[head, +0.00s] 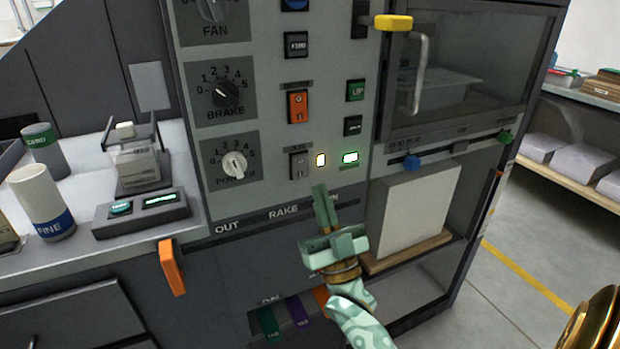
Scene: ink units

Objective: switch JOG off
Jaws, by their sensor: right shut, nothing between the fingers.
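A dark rocker switch (299,165) sits low on the grey control panel (270,184); the small label above it is too blurred to read for sure as JOG. My left gripper is not in view.
Above the rocker is an orange switch (297,107); an UP button (355,90) is at upper right. Dials for BRAKE (226,94) and POWER (234,164) are left. A pale block (412,212) stands on a shelf right of my gripper. An orange handle (172,267) sticks out lower left.

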